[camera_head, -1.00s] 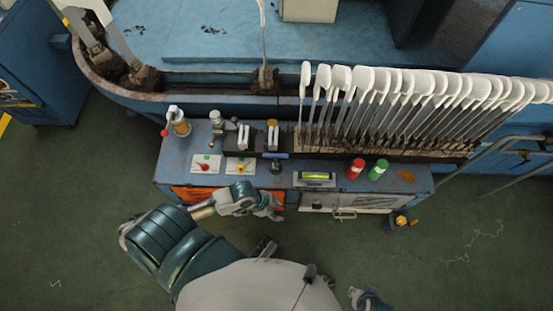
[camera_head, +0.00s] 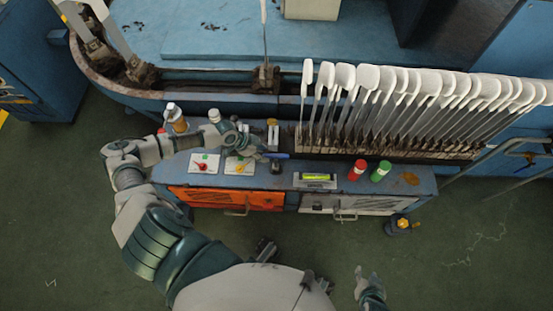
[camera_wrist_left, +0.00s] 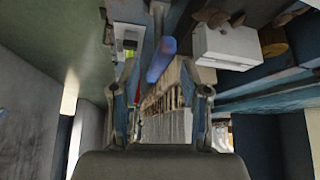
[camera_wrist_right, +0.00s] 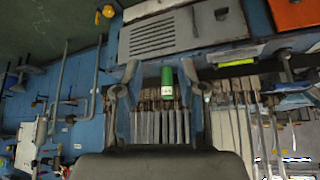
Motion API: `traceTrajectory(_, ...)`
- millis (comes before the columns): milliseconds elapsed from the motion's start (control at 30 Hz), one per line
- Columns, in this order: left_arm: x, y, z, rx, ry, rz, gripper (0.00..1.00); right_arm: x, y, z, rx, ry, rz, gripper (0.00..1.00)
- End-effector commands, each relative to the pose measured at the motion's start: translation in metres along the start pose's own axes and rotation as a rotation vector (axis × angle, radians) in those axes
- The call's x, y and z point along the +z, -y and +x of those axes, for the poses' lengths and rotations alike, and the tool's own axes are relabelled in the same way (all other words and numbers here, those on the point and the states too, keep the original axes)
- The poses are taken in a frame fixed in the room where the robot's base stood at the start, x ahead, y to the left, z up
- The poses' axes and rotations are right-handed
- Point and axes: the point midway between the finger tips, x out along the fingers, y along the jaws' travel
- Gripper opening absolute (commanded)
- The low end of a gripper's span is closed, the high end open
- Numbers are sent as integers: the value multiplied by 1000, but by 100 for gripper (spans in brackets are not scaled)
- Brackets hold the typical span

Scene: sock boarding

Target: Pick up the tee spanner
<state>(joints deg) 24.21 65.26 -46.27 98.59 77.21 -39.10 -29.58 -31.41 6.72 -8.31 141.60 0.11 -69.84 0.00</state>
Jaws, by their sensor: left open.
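A short blue bar (camera_head: 277,155), which may be the tee spanner's handle, lies at the front edge of the bench top, just right of my left gripper (camera_head: 250,146). In the left wrist view the blue bar (camera_wrist_left: 161,60) shows beyond and between the fingertips (camera_wrist_left: 158,92), which are apart and empty. The rest of the tool cannot be made out. My right gripper (camera_head: 364,276) is low at the right, in front of the bench. In the right wrist view its fingers (camera_wrist_right: 162,90) are apart, with nothing held.
The blue bench (camera_head: 410,182) carries a spirit level (camera_head: 316,178), red bottle (camera_head: 357,170), green bottle (camera_head: 380,171), switch plates (camera_head: 204,163) and a spray bottle (camera_head: 176,117). A rack of white foot-shaped boards (camera_head: 400,85) stands behind.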

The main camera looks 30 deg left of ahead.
Motion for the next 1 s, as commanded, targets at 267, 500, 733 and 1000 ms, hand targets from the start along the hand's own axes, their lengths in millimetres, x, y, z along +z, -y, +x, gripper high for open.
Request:
traceTrajectory(267,-1,-1,33,0,1,1,46,-27,3,8,-11,-149,-2,40)
traceTrajectory(500,-5,0,68,2,0,-1,46,-57,10,13,-22,-315,-3,40)
traceTrajectory(733,-5,0,85,1,-1,1,46,-77,13,9,-29,-422,-3,40)
traceTrajectory(1000,-6,0,84,0,0,1,23,-77,12,8,-29,-422,-3,40)
